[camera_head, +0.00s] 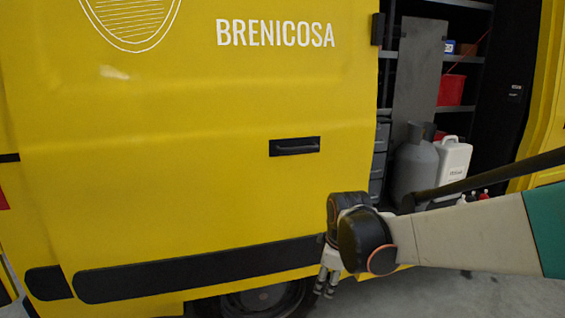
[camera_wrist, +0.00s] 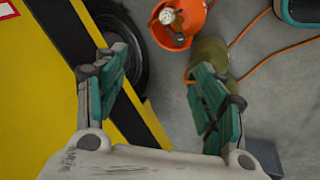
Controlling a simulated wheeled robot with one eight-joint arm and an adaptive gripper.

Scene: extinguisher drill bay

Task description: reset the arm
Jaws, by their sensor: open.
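My arm reaches in from the right edge in the head view, with its wrist in front of the yellow van's lower side. My gripper (camera_head: 327,280) hangs down from the wrist, near the van's wheel. In the wrist view my gripper (camera_wrist: 160,100) points down, its two teal fingers spread wide apart. Nothing is held between the fingers; van trim and grey floor show in the gap.
The yellow van (camera_head: 180,120) fills the head view; its side opening shows a grey cylinder (camera_head: 415,165), a white canister (camera_head: 453,158) and a red bin (camera_head: 451,90). In the wrist view, an orange cylinder with a gauge (camera_wrist: 182,20), an olive cylinder (camera_wrist: 208,55) and orange hose (camera_wrist: 248,28) are on the floor beside the wheel (camera_wrist: 120,50).

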